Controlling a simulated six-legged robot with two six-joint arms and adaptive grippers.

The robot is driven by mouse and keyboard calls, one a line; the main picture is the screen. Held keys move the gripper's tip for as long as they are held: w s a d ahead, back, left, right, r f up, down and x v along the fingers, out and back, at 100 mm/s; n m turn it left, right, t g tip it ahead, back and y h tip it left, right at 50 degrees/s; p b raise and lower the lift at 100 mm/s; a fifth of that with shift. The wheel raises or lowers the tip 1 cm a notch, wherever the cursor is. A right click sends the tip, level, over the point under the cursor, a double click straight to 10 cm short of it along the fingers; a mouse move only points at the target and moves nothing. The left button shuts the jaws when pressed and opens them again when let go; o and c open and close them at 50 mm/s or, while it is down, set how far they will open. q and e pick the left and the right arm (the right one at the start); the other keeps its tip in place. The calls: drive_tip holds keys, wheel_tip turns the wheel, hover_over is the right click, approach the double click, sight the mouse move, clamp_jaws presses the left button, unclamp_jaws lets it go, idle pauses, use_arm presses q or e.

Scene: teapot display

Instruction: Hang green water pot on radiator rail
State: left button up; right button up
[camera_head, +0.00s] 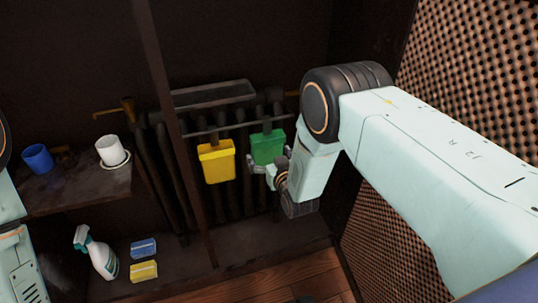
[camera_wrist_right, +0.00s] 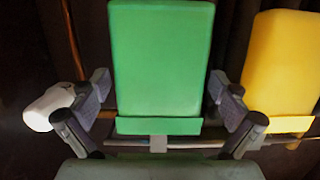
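The green water pot (camera_head: 268,147) is at the radiator rail (camera_head: 228,129), right of the yellow pot; its top edge meets the rail line. In the right wrist view, which is upside down, the green pot (camera_wrist_right: 160,60) stands between the two fingers of my right gripper (camera_wrist_right: 159,92), its lipped edge by the rail. The fingers flank the pot with what look like narrow gaps, so the gripper looks open around it. In the head view my right gripper (camera_head: 267,167) is at the pot's lower part. My left gripper is out of view.
A yellow pot (camera_head: 216,162) hangs on the rail close by, also in the wrist view (camera_wrist_right: 283,65). A dark post (camera_head: 176,130) stands left of it. A shelf holds a blue cup (camera_head: 37,158) and white cup (camera_head: 111,150).

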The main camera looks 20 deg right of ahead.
drive_tip(key=shift+s+f, duration=0.1)
drive_tip(key=shift+s, duration=0.1)
drive_tip(key=shift+s, duration=0.3)
drive_tip(key=s+r, duration=0.2)
drive_tip(key=s, duration=0.8)
drive_tip(key=shift+s+d+r, duration=0.2)
drive_tip(key=shift+s+r, duration=0.1)
drive_tip(key=shift+s, duration=0.1)
drive_tip(key=shift+w, duration=0.1)
drive_tip(key=w, duration=0.3)
drive_tip(key=w+f, duration=0.1)
drive_tip(key=w, duration=0.3)
drive_tip(key=w+f, duration=0.1)
drive_tip(key=w, duration=0.3)
drive_tip(key=shift+w+a+f, duration=0.2)
drive_tip(key=shift+f, duration=0.05)
drive_tip(key=shift+w+r, duration=0.1)
drive_tip(key=shift+r, duration=0.25)
